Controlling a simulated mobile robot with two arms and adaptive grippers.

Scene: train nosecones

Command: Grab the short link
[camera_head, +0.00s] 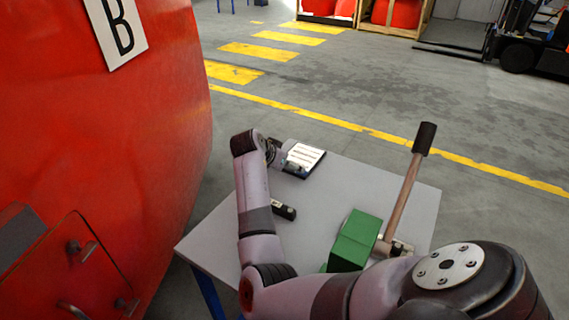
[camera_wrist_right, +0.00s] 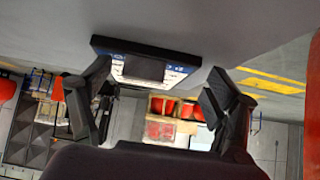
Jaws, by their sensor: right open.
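My right gripper (camera_head: 276,154) is at the far left part of the table, beside a dark-framed flat device (camera_head: 304,159) with a pale panel. In the right wrist view, the gripper (camera_wrist_right: 158,82) is open with nothing held between its fingers. The device (camera_wrist_right: 146,63) shows there just beyond the fingertips, with white and blue panels and a dark screen. A short dark bar (camera_head: 284,210) with a pale end lies on the table, right of my forearm. It may be the short link, but I cannot tell for sure. My left gripper is not in view.
The grey table (camera_head: 335,190) also holds a green box (camera_head: 355,240) and a hammer (camera_head: 407,180) standing with its handle up. A large red nosecone (camera_head: 150,130) stands close on the left. Bare tabletop lies between the device and the green box.

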